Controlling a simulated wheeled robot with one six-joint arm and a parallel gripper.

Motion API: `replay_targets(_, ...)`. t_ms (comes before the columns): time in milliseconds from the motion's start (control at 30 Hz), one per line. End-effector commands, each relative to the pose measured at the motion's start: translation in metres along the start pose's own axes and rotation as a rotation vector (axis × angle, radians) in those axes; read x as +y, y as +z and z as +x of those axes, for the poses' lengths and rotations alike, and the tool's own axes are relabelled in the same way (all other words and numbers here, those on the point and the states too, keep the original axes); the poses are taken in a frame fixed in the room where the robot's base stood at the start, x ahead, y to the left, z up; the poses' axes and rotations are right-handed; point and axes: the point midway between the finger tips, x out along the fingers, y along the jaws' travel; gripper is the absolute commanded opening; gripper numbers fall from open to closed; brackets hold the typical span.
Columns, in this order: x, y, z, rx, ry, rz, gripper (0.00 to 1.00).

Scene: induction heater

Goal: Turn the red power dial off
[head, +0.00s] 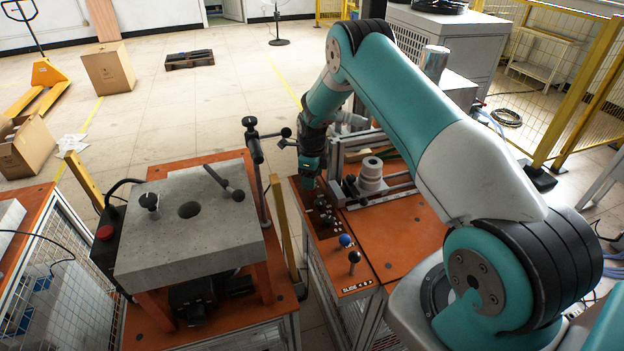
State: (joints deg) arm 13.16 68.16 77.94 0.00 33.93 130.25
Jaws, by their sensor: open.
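My gripper (308,181) is at the end of my teal arm, low over the left edge of the orange control panel (375,255). It is open, and its fingers are small and dark here. Several dark knobs (324,211) sit in a row on the panel just in front of it. I cannot make out a red dial among them; my gripper and wrist cover the far end of the row. I cannot tell whether the fingers touch a knob. A red round button (105,232) shows on a dark box at the left bench, well away from my gripper.
A blue-balled lever (345,240) and a black-balled lever (354,257) stand nearer on the panel. A pale stepped cylinder (372,170) stands right of my gripper. A grey slab (190,245) on the left bench and a dark upright post (256,155) lie to its left.

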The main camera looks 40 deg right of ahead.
Motion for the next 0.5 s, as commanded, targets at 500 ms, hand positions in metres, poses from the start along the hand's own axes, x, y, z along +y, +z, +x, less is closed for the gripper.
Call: replay_targets(500, 0.000, 0.000, 0.033, -0.001, -0.001, 0.000, 0.59)
